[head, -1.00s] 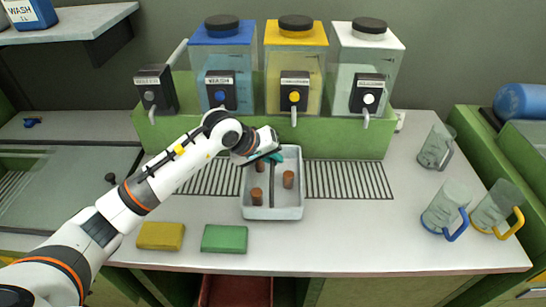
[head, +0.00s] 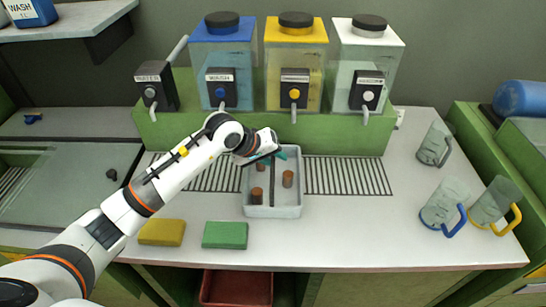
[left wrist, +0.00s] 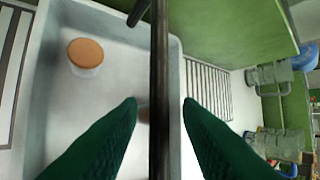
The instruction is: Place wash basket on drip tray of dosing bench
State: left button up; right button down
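The wash basket (head: 285,211) is a pale grey open tray with a dark bar handle across its middle. Its back part overlaps the slatted drip tray (head: 345,177) of the dosing bench, and its front part extends past the slats onto the white worktop. My right gripper is not in view.
Dispensers with blue (head: 222,65), yellow (head: 296,65) and white (head: 367,65) lids stand behind, their taps near the slats. Yellow (head: 162,232) and green (head: 225,235) pads lie in front. Several clear jugs (head: 444,203) stand right. The front-right worktop is clear.

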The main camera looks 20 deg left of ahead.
pick_arm(q)
jog(key=shift+r+p, duration=0.25)
jog(key=shift+p, duration=0.05)
jog(key=b+v, duration=0.2)
jog(key=v, duration=0.9)
jog(key=shift+s+a+r+b, duration=0.2)
jog(key=shift+a+r+b, duration=0.1)
jog(key=shift+b, duration=0.1)
